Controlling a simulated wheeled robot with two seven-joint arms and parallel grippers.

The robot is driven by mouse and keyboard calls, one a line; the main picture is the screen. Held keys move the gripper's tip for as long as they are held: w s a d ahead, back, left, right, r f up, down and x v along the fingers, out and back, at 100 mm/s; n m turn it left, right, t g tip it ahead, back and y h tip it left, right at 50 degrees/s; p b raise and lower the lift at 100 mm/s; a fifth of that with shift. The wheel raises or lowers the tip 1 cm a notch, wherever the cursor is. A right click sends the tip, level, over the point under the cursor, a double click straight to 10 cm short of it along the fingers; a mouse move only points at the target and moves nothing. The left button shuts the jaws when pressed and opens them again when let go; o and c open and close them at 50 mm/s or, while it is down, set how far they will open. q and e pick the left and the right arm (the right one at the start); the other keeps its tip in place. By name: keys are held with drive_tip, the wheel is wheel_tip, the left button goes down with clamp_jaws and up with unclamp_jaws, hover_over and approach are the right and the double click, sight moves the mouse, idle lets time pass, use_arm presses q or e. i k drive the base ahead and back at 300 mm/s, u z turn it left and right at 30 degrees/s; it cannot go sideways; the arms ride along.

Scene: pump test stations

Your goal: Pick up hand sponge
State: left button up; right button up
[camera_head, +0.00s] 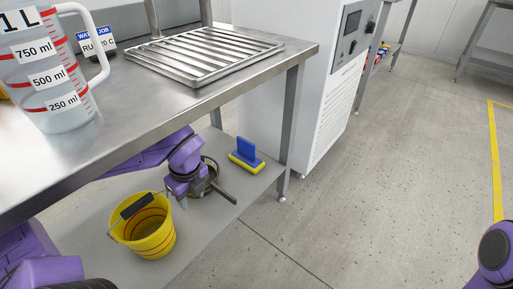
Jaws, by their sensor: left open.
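The hand sponge (246,157), with a blue upright grip and a yellow pad, sits on the lower shelf (262,181) of the steel table, near its right end. My left gripper (208,199) reaches in under the tabletop, above the same shelf. It is open and empty, to the left of the sponge and a little nearer to me, apart from it. My right gripper is out of view; only a purple part of my right arm shows at the lower right.
A yellow bucket (151,232) with a black handle grip stands close to my left gripper. A round item (211,168) is partly hidden behind the gripper. The tabletop (150,101) overhangs the shelf, with a measuring jug (48,75) and rack (205,54). Floor at right is clear.

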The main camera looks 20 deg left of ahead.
sight(244, 156)
drive_tip(key=u, duration=0.05)
drive_tip(key=i, duration=1.1)
